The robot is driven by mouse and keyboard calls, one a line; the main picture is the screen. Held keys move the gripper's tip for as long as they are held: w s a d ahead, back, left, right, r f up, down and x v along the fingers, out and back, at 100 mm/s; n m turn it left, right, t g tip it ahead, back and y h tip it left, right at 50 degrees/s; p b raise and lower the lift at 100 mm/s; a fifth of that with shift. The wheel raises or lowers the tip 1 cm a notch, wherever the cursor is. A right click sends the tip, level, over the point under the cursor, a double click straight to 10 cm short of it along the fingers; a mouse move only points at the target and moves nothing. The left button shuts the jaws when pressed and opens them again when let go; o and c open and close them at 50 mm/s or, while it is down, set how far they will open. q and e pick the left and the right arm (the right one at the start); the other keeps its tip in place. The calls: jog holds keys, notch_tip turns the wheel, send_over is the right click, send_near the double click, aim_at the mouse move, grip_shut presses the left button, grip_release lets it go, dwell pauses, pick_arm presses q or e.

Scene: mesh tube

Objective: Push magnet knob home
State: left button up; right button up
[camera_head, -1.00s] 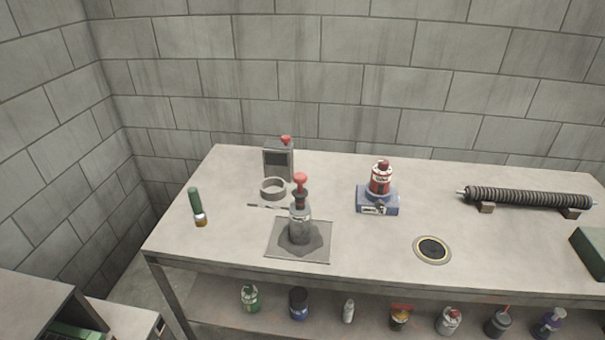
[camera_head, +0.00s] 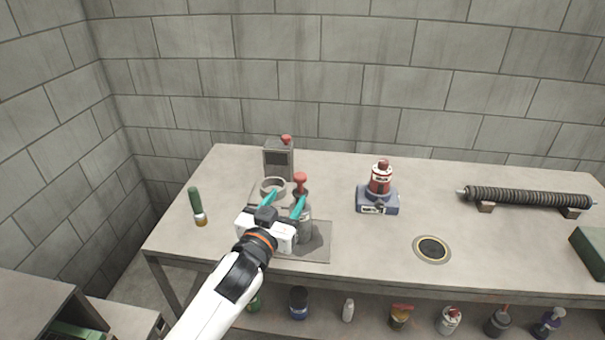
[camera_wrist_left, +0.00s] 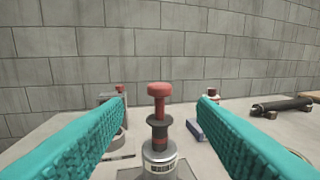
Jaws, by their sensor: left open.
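A grey cylinder stands upright on a grey square mat (camera_head: 321,252), topped by a dark collar and a red knob (camera_head: 300,178) on a stem. In the left wrist view the red knob (camera_wrist_left: 159,91) sits raised above the dark collar (camera_wrist_left: 158,130) and the silver body (camera_wrist_left: 159,158). My left gripper (camera_head: 284,202) is open, its teal fingers in front of and beside the cylinder in the head view. In the wrist view the knob shows between the fingers, apart from both. Part of the cylinder and mat is hidden by my gripper. My right gripper is not in view.
A grey box with a red knob (camera_head: 278,160) and a grey ring (camera_head: 273,187) stand behind. A red bottle on a blue base (camera_head: 378,201) is to the right. A ribbed rod (camera_head: 527,197) lies far right.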

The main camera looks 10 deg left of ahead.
aim_at(303, 174)
pick_arm(q)
jog(key=x, duration=1.1)
jog(key=shift+w+f+p, duration=0.1)
jog(key=shift+p, duration=0.25)
